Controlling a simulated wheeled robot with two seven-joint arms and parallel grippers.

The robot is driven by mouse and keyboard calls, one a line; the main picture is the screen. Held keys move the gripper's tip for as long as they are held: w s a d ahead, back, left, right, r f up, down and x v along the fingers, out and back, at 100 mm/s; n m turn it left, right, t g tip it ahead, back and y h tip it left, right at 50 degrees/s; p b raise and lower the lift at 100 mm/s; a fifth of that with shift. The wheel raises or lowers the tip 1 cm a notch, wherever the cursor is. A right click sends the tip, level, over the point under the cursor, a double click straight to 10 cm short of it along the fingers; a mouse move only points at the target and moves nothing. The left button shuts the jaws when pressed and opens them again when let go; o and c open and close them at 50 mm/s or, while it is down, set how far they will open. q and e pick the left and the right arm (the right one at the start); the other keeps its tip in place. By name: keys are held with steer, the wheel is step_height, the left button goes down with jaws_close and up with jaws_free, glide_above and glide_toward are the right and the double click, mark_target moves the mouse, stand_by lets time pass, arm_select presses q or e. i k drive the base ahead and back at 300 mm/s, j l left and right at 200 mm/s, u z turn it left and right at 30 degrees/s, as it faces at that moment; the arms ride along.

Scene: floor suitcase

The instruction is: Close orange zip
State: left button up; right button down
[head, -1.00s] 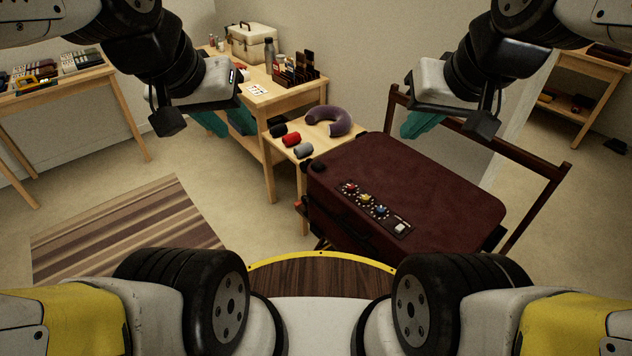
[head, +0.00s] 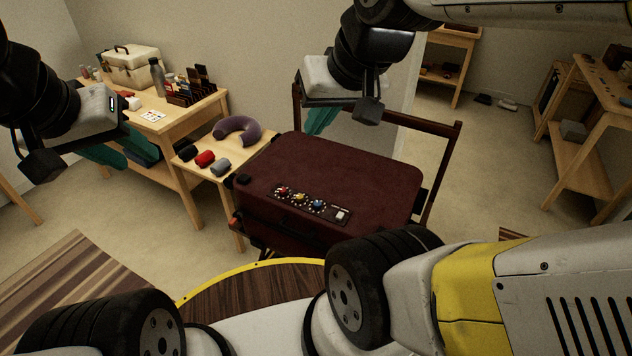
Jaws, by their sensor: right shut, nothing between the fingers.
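A closed-lidded maroon suitcase (head: 335,165) lies flat on a stand in front of me. A small orange piece (head: 234,222) shows at its left side, near the front corner; it is too small to tell whether it is the orange zip's pull. The rest of the zip cannot be made out. My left gripper (head: 138,157) is in the air at the left, well away from the suitcase, with its teal fingers apart and empty. My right gripper (head: 312,130) is above the suitcase's far edge, with teal fingers shut on nothing.
Three coloured dials (head: 300,199) sit on the suitcase top. A low side table (head: 235,172) left of it holds a purple neck pillow (head: 238,130) and small rolls. A wooden desk (head: 175,120) stands behind. The stand's dark back frame (head: 440,150) rises behind the suitcase.

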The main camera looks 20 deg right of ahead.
mark_target(233, 220)
steer(key=k+l, duration=0.15)
steer(key=l, duration=0.2)
steer(key=k+l, duration=0.1)
steer(key=l, duration=0.25)
steer(key=k+l, duration=0.15)
steer(key=l, duration=0.2)
steer(key=k+l, duration=0.15)
steer(key=l, duration=0.2)
steer(key=i+j, duration=0.15)
steer(key=j, duration=0.2)
steer(key=i+j, duration=0.1)
steer(key=j, duration=0.2)
steer(key=i+j, duration=0.15)
steer(key=j, duration=0.2)
steer(key=i+j, duration=0.1)
steer(key=j, duration=0.25)
steer(key=i+j, duration=0.15)
steer(key=j, duration=0.2)
steer(key=i+j+z, duration=0.1)
steer(key=j, duration=0.25)
steer(key=i+j+z, duration=0.15)
steer(key=i+j, duration=0.15)
steer(key=i+j+z, duration=0.1)
steer(key=j, duration=0.45)
steer(key=i+l, duration=0.05)
steer(key=i, duration=0.05)
